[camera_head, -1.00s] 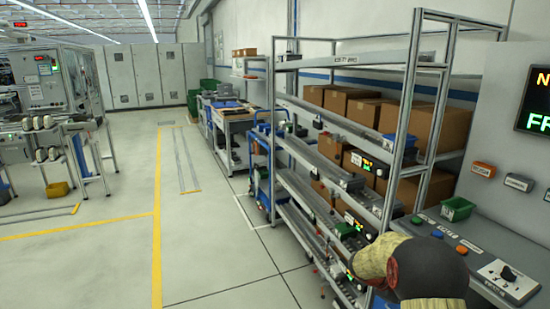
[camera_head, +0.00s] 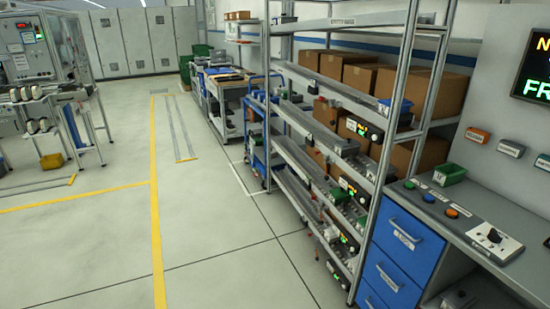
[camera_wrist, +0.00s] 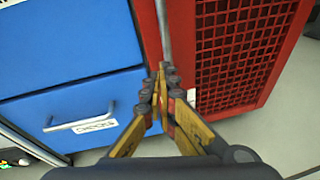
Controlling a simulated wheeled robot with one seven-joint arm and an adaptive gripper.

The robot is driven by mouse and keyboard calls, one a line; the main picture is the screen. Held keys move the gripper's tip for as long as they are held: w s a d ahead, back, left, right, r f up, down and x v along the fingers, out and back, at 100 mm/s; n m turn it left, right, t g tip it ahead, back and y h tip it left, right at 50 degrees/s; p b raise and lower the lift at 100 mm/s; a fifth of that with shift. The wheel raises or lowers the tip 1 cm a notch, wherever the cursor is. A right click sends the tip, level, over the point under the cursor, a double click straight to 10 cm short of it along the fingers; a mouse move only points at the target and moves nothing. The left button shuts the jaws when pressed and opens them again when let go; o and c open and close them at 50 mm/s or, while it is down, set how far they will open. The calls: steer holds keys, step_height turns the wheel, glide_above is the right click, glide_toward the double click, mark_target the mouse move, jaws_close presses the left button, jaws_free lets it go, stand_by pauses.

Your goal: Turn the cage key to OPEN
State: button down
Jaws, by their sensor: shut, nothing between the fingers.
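A black knob (camera_head: 494,236) sits on a pale plate on the desk at the right in the head view. It may be the cage key, but its markings are too small to read. A red mesh cage (camera_wrist: 245,45) stands at the upper right in the wrist view. My gripper (camera_wrist: 160,80) shows in the wrist view with its yellow and black fingers together and nothing between them. It points down past the cage's edge and a blue drawer front. My gripper is outside the head view.
Blue drawers (camera_head: 400,240) stand under the desk. Orange and blue buttons and a green bin (camera_head: 449,174) are on the desktop. A shelf rack with cardboard boxes (camera_head: 437,92) stands left of the desk. The floor (camera_head: 215,235) to the left is open.

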steer(key=s+a+f+n+t, duration=0.25)
steer(key=s+f, duration=0.35)
steer(key=f, duration=0.4)
steer(key=r+x, duration=0.1)
steer(key=x, duration=0.6)
steer(key=shift+d+y, duration=0.3)
steer(key=shift+d, duration=0.05)
steer(key=shift+w+r+g, duration=0.1)
steer(key=shift+w+g, duration=0.15)
steer(key=shift+w, duration=0.05)
